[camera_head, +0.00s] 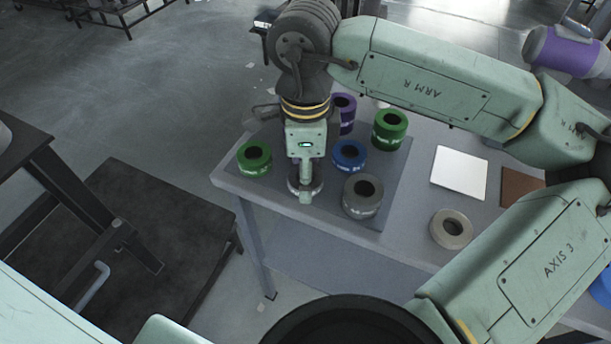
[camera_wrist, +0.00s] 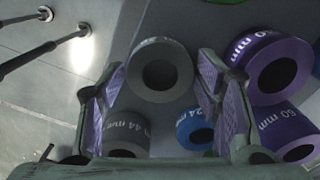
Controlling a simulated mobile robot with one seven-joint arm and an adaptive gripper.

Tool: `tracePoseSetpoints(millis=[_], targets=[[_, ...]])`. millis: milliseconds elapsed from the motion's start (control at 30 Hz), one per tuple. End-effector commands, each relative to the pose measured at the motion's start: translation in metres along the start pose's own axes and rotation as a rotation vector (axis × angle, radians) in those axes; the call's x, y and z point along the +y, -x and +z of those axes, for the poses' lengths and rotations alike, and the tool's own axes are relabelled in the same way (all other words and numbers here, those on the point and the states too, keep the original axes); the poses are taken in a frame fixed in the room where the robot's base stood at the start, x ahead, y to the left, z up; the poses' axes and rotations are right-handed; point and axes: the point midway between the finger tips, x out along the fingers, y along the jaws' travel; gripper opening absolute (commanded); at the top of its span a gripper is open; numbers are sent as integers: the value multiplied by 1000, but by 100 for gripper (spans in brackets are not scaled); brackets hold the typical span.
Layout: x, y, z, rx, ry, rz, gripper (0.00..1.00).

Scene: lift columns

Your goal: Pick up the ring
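My gripper (camera_head: 305,190) points down over the near left part of a grey mat. In the wrist view my gripper (camera_wrist: 162,72) is open, its two purple-padded fingers standing apart. A grey ring (camera_wrist: 160,45) with a dark hole shows between and beyond the fingertips; I cannot tell whether they touch it. In the head view a pale grey ring shows at the fingertips, mostly hidden by my gripper. Another loose grey ring (camera_head: 437,229) lies on the table, right of the mat. The pictures do not show which ring the task names.
On the mat (camera_head: 400,180) stand green rings (camera_head: 254,168), a blue ring (camera_head: 349,165), a purple ring (camera_head: 348,125) and a thick grey ring (camera_head: 362,208), close around my gripper. A white plate (camera_head: 459,172) lies to the right. A dark stand (camera_head: 130,240) is at left.

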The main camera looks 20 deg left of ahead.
Motion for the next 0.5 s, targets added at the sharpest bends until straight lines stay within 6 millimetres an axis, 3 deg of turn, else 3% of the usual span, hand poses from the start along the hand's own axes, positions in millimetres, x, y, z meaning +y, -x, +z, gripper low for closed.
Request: tracePoseSetpoints(millis=[500], targets=[[0, 0, 0, 0, 0, 0, 21]])
